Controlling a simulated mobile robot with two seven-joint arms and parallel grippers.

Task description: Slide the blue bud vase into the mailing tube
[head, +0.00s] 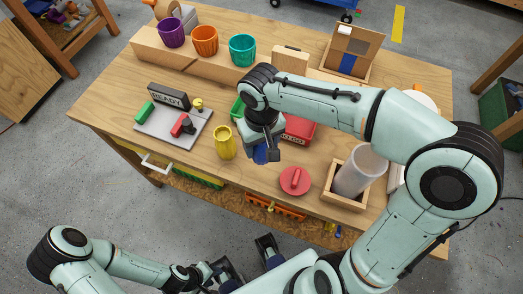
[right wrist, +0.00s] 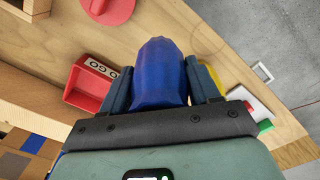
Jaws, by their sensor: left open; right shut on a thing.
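The blue bud vase (right wrist: 160,72) is gripped between both fingers of my right gripper (right wrist: 162,88) in the right wrist view. In the head view my right gripper (head: 264,150) hangs over the middle of the workbench, and only a small part of the vase (head: 260,155) shows beside the fingers. The mailing tube (head: 362,172), pale and cylindrical, stands tilted in a wooden box (head: 345,201) at the right, apart from the vase. Its inside cannot be seen clearly. A red round lid (head: 295,181) lies left of the box. My left gripper (head: 248,260) is open and empty in front of the bench.
A yellow vase (head: 224,142) stands left of my right gripper. A red tray (head: 300,129) marked "TO GO" is close behind it. A grey tray (head: 160,125) with colored pieces and a "READY" sign is at left. Purple, orange and teal cups (head: 242,49) stand at the back.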

